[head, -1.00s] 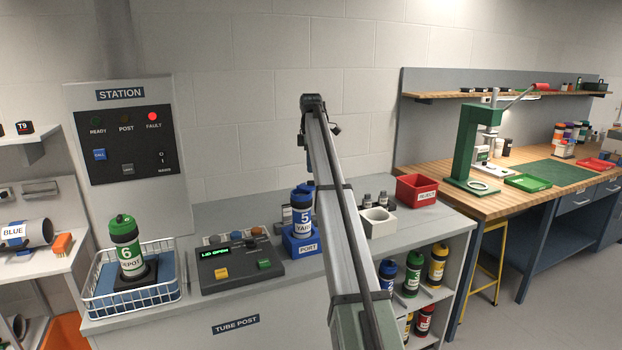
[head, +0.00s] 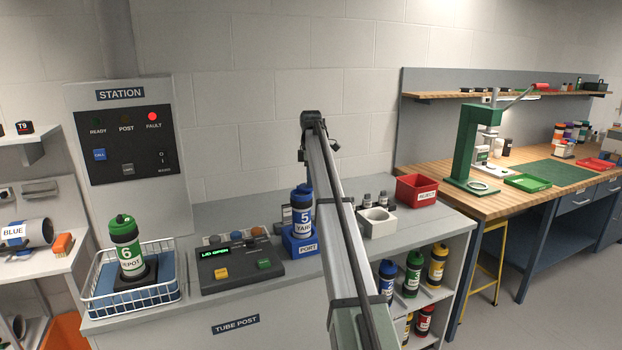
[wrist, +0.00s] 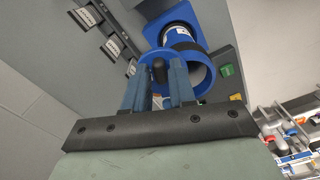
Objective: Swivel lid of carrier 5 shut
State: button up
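Carrier 5 (head: 302,218), blue with a white label, stands upright in the blue port (head: 300,244) on the tube post. In the wrist view its open round mouth (wrist: 196,74) shows a blue rim and a grey inside. Its blue lid is swung aside from the mouth, largely hidden by my fingers; a dark knob (wrist: 159,70) shows there. My gripper (wrist: 162,72) is at the lid, its two fingers apart on either side of the knob. Whether they touch it cannot be told. The panel display (head: 215,240) reads LID OPEN.
Green carrier 6 (head: 126,247) stands in a wire basket (head: 90,296) at the left. A button panel (head: 238,268) is left of the port. A white holder (head: 377,224) and a red reject bin (head: 417,190) stand to the right. Several carriers fill the shelves below.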

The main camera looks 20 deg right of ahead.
grip_shut()
jog(key=shift+s, duration=0.1)
jog(key=shift+s+a+m, duration=0.15)
jog(key=shift+s+m, duration=0.1)
jog(key=shift+m, duration=0.4)
jog(key=shift+s+a+m, duration=0.1)
jog(key=shift+s+m, duration=0.1)
jog(key=shift+m, duration=0.45)
jog(key=m, duration=0.1)
jog(key=s+a+m, duration=0.1)
jog(key=m, duration=0.1)
jog(key=shift+m, duration=0.3)
jog(key=shift+s+a+m, duration=0.2)
jog(key=shift+a+m, duration=0.3)
jog(key=shift+m, duration=0.8)
jog(key=shift+s+a+m, duration=0.15)
jog(key=shift+a+m, duration=0.35)
jog(key=shift+m, duration=0.8)
jog(key=shift+s+a+m, duration=0.2)
jog(key=shift+a+m, duration=0.3)
jog(key=shift+m, duration=0.8)
jog(key=shift+o, duration=1.7)
grip_release()
